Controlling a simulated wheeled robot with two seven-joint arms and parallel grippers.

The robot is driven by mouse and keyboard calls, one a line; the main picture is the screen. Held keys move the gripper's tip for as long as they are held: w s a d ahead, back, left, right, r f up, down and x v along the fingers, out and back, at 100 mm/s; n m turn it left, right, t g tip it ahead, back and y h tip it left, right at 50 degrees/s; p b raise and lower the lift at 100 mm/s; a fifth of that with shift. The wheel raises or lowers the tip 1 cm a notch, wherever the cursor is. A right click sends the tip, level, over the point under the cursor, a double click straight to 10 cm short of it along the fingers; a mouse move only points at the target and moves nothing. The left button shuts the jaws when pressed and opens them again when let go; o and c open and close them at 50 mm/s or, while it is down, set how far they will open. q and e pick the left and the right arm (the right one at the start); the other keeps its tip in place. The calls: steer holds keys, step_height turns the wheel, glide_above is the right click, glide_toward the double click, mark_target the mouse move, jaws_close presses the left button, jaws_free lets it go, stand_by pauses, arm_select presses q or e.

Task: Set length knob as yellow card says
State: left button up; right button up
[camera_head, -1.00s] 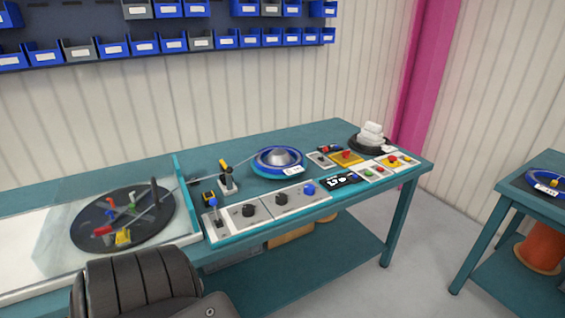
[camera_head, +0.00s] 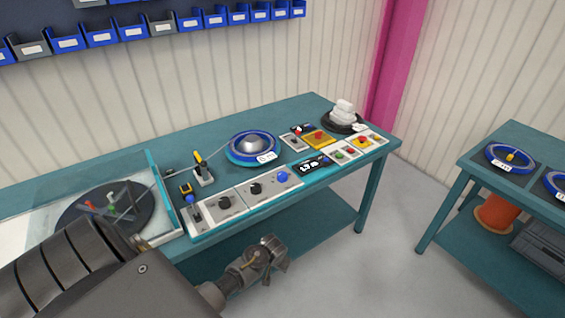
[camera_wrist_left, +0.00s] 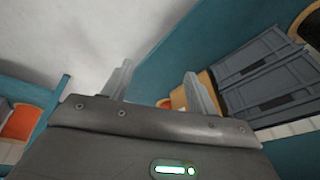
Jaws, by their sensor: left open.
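The control panel (camera_head: 240,213) along the table's front edge carries two black knobs, a left one (camera_head: 224,203) and a middle one (camera_head: 256,189), and a blue knob (camera_head: 282,177). Their labels are too small to read, so I cannot tell which sets length. A display with white digits (camera_head: 311,166) sits right of the blue knob. No readable yellow card shows. My left gripper (camera_head: 268,254) is in front of the table, below the panel and apart from it. In the left wrist view its fingers (camera_wrist_left: 158,86) are spread and empty. My right gripper is not in view.
A blue reel (camera_head: 253,146) sits behind the panel. A clear guard (camera_head: 142,170) stands over a dark turntable at left. Push-button boxes (camera_head: 345,151) are at right. Another table (camera_head: 470,178) stands far right. Open floor lies between the tables.

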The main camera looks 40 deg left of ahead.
arm_select(q)
steer(key=w+a+r+n+y+p, duration=0.1)
steer(key=w+a+r+p, duration=0.3)
steer(key=r, duration=0.7)
steer(key=w+a+r+n+b, duration=0.15)
steer(key=w+r, duration=0.35)
steer(key=r, duration=0.5)
steer(key=n+p, duration=0.2)
steer(key=n, duration=0.2)
glide_toward(282, 174)
steer(key=shift+t, duration=0.3)
steer(key=x, duration=0.8)
steer(key=shift+s+d+b, duration=0.1)
steer(key=shift+s+b, duration=0.15)
steer(key=shift+b, duration=0.15)
steer(key=shift+w+f, duration=0.15)
steer(key=shift+f, duration=0.45)
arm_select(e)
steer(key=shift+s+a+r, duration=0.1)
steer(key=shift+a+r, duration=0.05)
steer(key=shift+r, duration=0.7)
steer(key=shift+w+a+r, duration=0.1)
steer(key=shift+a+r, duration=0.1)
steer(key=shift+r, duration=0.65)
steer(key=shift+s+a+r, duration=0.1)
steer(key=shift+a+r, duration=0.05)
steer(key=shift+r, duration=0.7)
